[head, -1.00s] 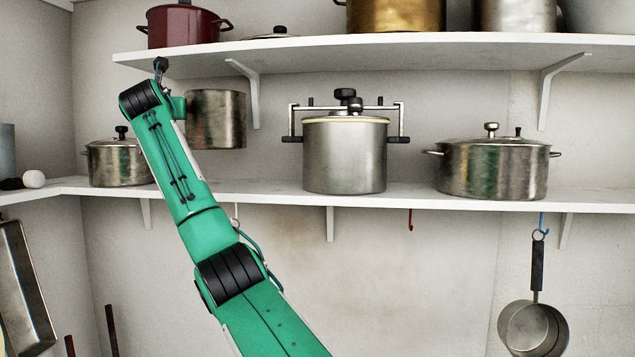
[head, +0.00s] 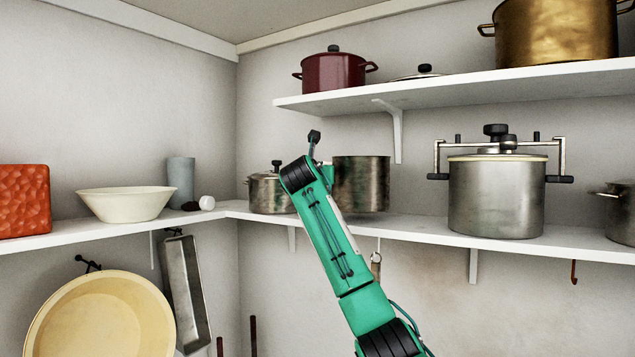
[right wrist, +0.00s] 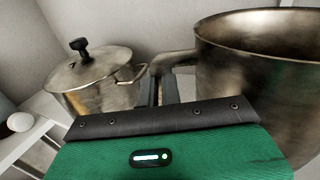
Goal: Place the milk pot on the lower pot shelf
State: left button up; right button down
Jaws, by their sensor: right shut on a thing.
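The milk pot (head: 361,186) is a plain, lidless metal pot. It is upright over the lower pot shelf (head: 415,226), between a small lidded pot and a large clamp-lidded pot. Its base is at or just above the shelf top; I cannot tell if it touches. My right gripper (right wrist: 160,92) is shut on the handle of the milk pot, which also shows large at the right of the right wrist view (right wrist: 262,75). In the head view my green right arm hides the fingers and handle. My left gripper is not in view.
The small lidded pot (head: 268,194) stands close left of the milk pot. The large clamp-lidded pot (head: 495,198) stands to its right, with a bare stretch of shelf between. The upper shelf (head: 470,92) overhangs with a red pot (head: 333,74). A cream bowl (head: 125,204) stands left.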

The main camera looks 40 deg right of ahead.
jog(key=shift+w+d+f+p, duration=0.1)
jog(key=shift+d+f+p, duration=0.1)
jog(key=shift+f, duration=0.4)
jog(key=shift+w+d+f+p, duration=0.1)
jog(key=shift+f+p, duration=0.05)
jog(key=shift+f, duration=0.45)
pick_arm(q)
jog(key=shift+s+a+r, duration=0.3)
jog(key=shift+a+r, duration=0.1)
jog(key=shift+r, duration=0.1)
pick_arm(e)
jog(key=shift+s+a+f, duration=0.1)
jog(key=shift+a, duration=0.15)
jog(key=c, duration=1.6)
grip_release()
jog(key=shift+f, duration=0.15)
